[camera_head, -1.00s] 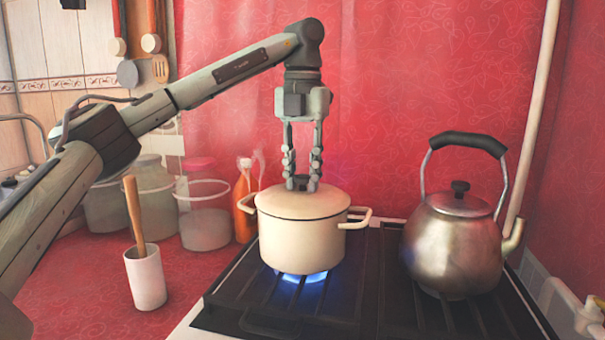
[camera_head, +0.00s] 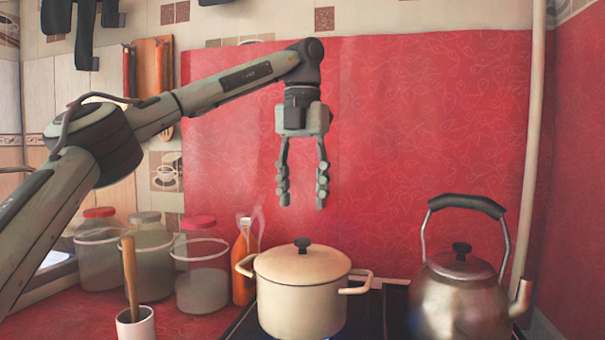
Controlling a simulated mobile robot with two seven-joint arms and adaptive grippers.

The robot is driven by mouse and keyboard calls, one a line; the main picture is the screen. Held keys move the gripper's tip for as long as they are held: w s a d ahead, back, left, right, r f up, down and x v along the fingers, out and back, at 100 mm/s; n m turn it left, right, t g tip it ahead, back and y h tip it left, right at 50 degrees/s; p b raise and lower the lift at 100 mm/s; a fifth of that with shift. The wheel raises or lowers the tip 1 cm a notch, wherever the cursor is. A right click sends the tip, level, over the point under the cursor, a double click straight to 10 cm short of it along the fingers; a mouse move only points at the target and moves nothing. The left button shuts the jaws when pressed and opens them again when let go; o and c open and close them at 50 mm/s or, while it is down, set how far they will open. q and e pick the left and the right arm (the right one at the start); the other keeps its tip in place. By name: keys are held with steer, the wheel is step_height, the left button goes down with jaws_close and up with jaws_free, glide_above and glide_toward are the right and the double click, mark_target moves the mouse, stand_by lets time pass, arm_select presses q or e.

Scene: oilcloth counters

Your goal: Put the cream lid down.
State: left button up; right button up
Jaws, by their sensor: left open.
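The cream lid (camera_head: 280,265) with its dark knob sits on the cream pot (camera_head: 300,308), which stands on the black stove (camera_head: 384,308). The lid looks level on the rim. My left gripper (camera_head: 302,202) hangs above the lid, fingers pointing down, open and empty, clear of the knob. My right gripper is not in view.
A steel kettle (camera_head: 460,300) with a black handle stands right of the pot. An orange bottle (camera_head: 244,268) and several jars (camera_head: 203,290) stand to the left. A white cup (camera_head: 136,326) with a wooden handle in it is at front left. A pale pipe (camera_head: 530,160) runs up the wall at right.

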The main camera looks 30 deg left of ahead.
arm_select(q)
steer(key=shift+r, duration=1.95)
